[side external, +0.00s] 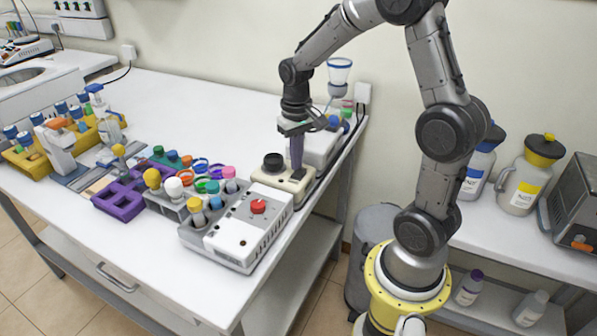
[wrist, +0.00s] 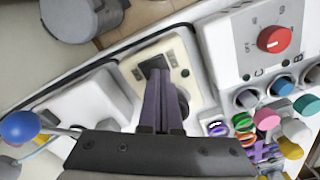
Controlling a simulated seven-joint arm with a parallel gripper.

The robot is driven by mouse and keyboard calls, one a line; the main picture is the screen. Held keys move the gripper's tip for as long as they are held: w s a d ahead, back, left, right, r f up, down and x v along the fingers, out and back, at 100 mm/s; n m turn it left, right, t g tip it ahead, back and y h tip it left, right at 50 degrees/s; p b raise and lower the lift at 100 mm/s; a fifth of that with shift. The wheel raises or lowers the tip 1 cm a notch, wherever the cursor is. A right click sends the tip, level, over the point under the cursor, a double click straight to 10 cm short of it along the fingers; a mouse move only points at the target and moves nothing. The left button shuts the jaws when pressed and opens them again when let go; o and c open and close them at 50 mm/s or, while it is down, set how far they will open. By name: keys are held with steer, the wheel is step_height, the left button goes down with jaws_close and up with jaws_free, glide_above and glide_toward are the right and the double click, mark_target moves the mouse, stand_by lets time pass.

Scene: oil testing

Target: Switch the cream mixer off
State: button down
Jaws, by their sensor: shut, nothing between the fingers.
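The cream mixer (side external: 278,186) stands near the right end of the bench, with a black round cup (side external: 273,162) on top. It also shows in the wrist view (wrist: 181,54). A dark rectangular switch (wrist: 153,64) is on its top, partly covered by my fingers; I cannot tell its position. My gripper (side external: 297,172) points down over the mixer beside the cup. Its fingers are shut and empty. In the wrist view the fingertips (wrist: 158,78) lie over the near edge of the switch; contact cannot be told. The cup is mostly hidden behind the fingers there.
A white device with a red knob (side external: 258,206) stands in front of the mixer, beside a rack of coloured-cap tubes (side external: 188,205). Another white device (side external: 322,146) stands close behind. A purple rack (side external: 120,200) lies to the left. The bench's back middle is clear.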

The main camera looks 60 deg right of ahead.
mark_target(295, 176)
steer(key=shift+r, duration=2.5)
steer(key=s+a+r+n+t, duration=0.3)
steer(key=s+a+r, duration=0.1)
steer(key=a+r, duration=0.45)
steer(key=s+a+f+n+t, duration=0.1)
steer(key=s+a, duration=0.4)
steer(key=s, duration=0.6)
steer(key=shift+s+n+t, duration=0.2)
steer(key=shift+n+t, duration=0.6)
steer(key=shift+n, duration=0.2)
